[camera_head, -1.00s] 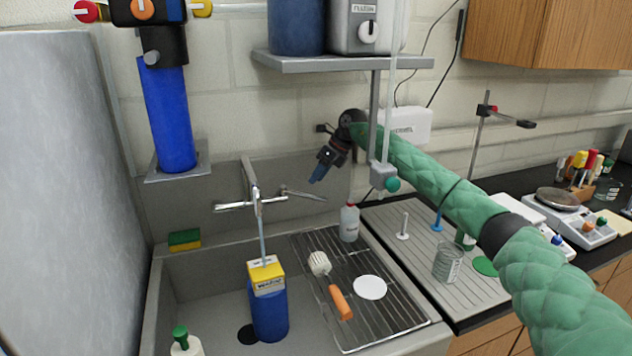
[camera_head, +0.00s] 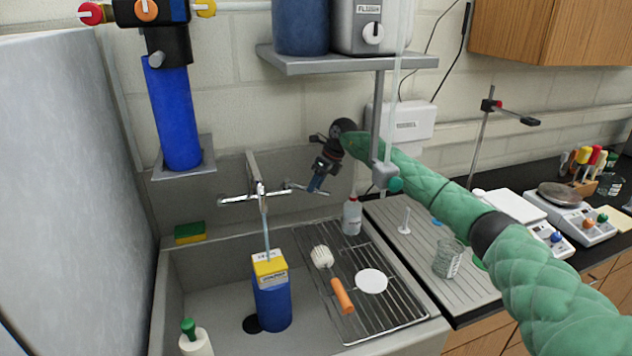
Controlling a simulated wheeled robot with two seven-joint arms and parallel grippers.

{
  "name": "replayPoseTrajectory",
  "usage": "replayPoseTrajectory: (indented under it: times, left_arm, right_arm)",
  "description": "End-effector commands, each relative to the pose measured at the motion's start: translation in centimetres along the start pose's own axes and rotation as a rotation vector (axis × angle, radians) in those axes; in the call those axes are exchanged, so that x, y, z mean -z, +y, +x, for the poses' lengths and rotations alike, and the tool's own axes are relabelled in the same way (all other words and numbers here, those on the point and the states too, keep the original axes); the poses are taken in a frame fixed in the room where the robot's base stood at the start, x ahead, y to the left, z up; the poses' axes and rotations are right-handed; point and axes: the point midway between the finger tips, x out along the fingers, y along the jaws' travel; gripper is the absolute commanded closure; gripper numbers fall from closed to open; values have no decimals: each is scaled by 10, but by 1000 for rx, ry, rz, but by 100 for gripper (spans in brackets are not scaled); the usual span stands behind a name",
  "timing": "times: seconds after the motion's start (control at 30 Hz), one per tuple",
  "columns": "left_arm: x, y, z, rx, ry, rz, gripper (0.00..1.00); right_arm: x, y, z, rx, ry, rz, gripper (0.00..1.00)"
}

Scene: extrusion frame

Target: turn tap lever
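A chrome tap (camera_head: 259,190) stands at the back of the grey sink, with one lever (camera_head: 236,198) to the left and another lever (camera_head: 302,188) to the right. Water runs down from it into a blue container with a yellow top (camera_head: 271,290). My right gripper (camera_head: 315,186) points down at the outer end of the right lever, overlapping it in the picture. I cannot tell whether it touches the lever or how its fingers stand. My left gripper is not in view.
A drying rack (camera_head: 375,310) holds a brush (camera_head: 333,280) and a white disc. A white bottle (camera_head: 352,215) stands behind the rack, close to the gripper. A shelf (camera_head: 345,62) on a post hangs above. A blue filter cylinder (camera_head: 175,118) is at left.

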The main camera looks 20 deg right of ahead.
Motion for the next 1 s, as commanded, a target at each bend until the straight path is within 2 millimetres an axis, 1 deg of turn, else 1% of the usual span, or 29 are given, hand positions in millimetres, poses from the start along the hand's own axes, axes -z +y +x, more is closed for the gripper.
replayPoseTrajectory:
  times: [0.37, 0.5, 0.57, 0.9, 1.0]
  left_arm:
    - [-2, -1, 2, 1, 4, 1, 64]
    - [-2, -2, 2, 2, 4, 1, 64]
    - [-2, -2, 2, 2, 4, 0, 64]
    - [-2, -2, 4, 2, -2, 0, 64]
    - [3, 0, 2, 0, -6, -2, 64]
  right_arm:
    - [0, 0, 4, 0, 0, 0, 62]
    - [0, 0, 4, 0, 0, 0, 90]
    - [0, 0, 4, 0, 0, 0, 100]
    - [0, 2, 5, 5, -3, 12, 100]
    - [1, 4, 6, 16, -7, 35, 100]
